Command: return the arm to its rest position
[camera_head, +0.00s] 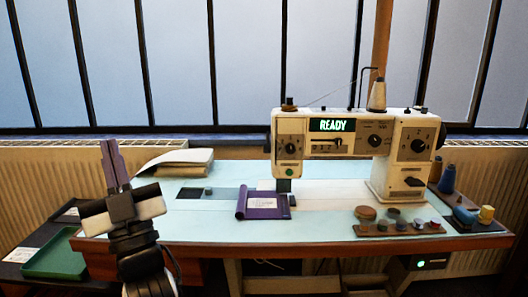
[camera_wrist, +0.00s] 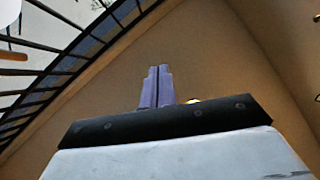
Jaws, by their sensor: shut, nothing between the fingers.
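My gripper (camera_head: 111,160) is raised at the left of the head view, its purple fingers pointing up and pressed together with nothing between them. It stands in front of the table's left end, and my dark and white arm rises below it. In the wrist view my gripper (camera_wrist: 156,85) also shows shut and empty, pointing toward a plain tan wall and ceiling.
A sewing machine (camera_head: 350,148) reading READY stands on the pale table (camera_head: 325,232). A purple cloth piece (camera_head: 241,208) lies under its needle area. Spools and buttons sit at the right. A green tray (camera_head: 55,258) lies low at the left.

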